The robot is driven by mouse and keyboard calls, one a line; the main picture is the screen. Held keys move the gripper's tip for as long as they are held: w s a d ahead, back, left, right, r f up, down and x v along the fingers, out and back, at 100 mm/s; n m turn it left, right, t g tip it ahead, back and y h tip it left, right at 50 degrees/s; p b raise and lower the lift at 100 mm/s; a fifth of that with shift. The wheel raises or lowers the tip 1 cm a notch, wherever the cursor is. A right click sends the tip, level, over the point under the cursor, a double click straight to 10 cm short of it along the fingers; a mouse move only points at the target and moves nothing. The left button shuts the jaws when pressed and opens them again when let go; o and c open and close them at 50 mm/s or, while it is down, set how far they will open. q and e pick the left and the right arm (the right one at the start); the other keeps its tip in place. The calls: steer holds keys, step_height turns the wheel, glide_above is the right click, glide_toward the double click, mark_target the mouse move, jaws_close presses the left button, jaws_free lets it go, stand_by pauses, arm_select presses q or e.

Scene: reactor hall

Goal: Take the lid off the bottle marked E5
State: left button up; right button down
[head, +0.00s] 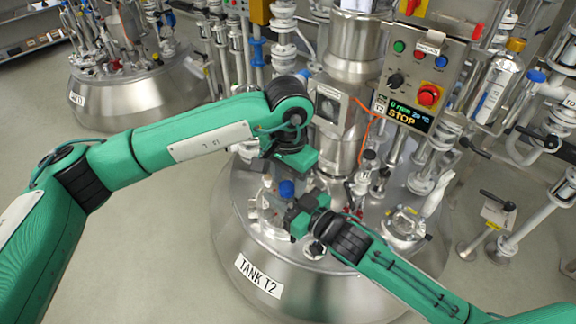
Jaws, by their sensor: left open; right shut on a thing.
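A bottle with a blue lid (287,188) is at the top of the tank, between my two grippers. Its body is mostly hidden by the grippers, and I cannot read a mark E5 on it. The lid sits on top. My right gripper (293,214) comes in from the lower right and is shut on the bottle, just below the lid. My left gripper (290,170) points down from above, open, close over the lid. I cannot tell whether its fingers touch the lid.
The steel tank T2 (292,285) stands below both grippers, crowded with valves and fittings. A control box (425,75) with a STOP display stands behind. Pipes with valve handles (497,200) stand at the right. Another tank (140,95) is at the upper left. Floor is clear at the left.

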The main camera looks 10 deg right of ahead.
arm_select(q)
steer(key=shift+f, duration=0.45)
